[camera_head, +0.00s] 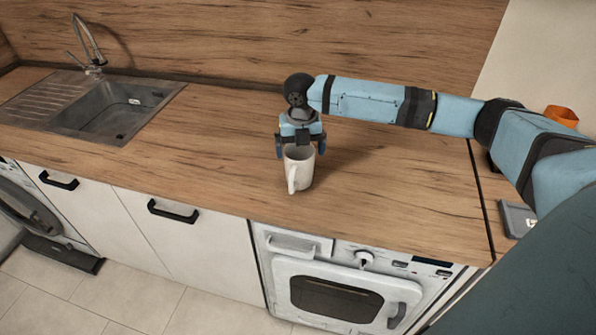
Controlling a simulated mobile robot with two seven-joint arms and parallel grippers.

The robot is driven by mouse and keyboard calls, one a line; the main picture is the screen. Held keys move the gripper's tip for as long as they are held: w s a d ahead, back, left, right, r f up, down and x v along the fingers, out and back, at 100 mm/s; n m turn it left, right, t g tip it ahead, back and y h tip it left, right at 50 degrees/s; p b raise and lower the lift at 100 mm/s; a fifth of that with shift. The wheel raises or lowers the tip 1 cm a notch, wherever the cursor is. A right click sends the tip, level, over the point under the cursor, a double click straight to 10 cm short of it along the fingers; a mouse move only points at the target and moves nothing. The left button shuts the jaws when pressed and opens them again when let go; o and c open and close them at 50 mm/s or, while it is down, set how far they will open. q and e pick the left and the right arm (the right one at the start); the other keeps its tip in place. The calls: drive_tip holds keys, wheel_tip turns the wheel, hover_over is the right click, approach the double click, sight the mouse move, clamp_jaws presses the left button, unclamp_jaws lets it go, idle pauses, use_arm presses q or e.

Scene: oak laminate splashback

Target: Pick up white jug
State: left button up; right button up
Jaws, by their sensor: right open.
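The white jug (301,170) stands upright on the wooden counter, with its handle towards the front edge. My right gripper (300,147) is just behind the jug, pointing down. Its fingers are apart, one to each side of the jug's far rim. It is open, and I cannot tell whether the fingers touch the jug. My left gripper is not in view.
The wooden counter (400,190) is clear on both sides of the jug. A sink (110,108) with a tap (88,45) is at the left. An oven (335,290) is below the front edge. An orange object (562,115) is at the far right.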

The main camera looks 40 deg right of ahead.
sight(297, 173)
wheel_tip(297, 173, down, 5)
drive_tip(key=shift+f+p, duration=0.1)
drive_tip(key=shift+p, duration=0.2)
drive_tip(key=c, duration=1.1)
drive_tip(key=shift+r, duration=0.2)
